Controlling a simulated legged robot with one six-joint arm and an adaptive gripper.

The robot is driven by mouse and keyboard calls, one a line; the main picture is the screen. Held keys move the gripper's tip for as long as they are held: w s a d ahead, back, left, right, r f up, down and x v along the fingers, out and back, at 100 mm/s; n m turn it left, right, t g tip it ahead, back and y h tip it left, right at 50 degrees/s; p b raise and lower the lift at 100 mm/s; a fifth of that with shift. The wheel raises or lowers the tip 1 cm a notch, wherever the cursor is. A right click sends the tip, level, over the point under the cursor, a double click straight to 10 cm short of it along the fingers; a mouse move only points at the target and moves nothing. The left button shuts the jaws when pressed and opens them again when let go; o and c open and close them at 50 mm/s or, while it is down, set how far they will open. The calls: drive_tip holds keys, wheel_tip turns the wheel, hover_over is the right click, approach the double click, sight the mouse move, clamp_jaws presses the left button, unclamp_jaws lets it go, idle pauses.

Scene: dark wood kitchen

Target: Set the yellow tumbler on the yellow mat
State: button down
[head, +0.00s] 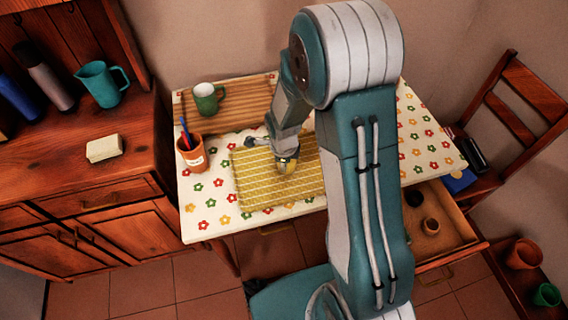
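The yellow mat (265,188), with a woven pattern, lies flat on the flowered tablecloth. The yellow tumbler (288,167) shows as a small yellow shape over the mat's middle, directly below my gripper (286,158). My gripper points down at it and covers its upper part. Whether the tumbler touches the mat or hangs just above it is hard to tell. The fingers are too small and too hidden to show whether they grip it.
A terracotta pot with pens (192,153) stands left of the mat. An open drawer (440,232) juts out at the right. A teal jug (102,84) stands on the left cabinet. My arm hides the mat's right end.

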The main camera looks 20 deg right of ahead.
drive_tip(key=c, duration=0.8)
unclamp_jaws()
wheel_tip(320, 180, up, 12)
drive_tip(key=s+d+r+n+t, duration=0.1)
drive_tip(key=s+r+n+t, duration=0.3)
drive_tip(key=s+r+n, duration=1.3)
drive_tip(key=shift+s+d+r+n+t, duration=0.3)
drive_tip(key=shift+s+n, duration=0.7)
drive_tip(key=shift+n, duration=1.9)
drive_tip(key=shift+a+f, duration=0.1)
drive_tip(key=shift+a, duration=0.05)
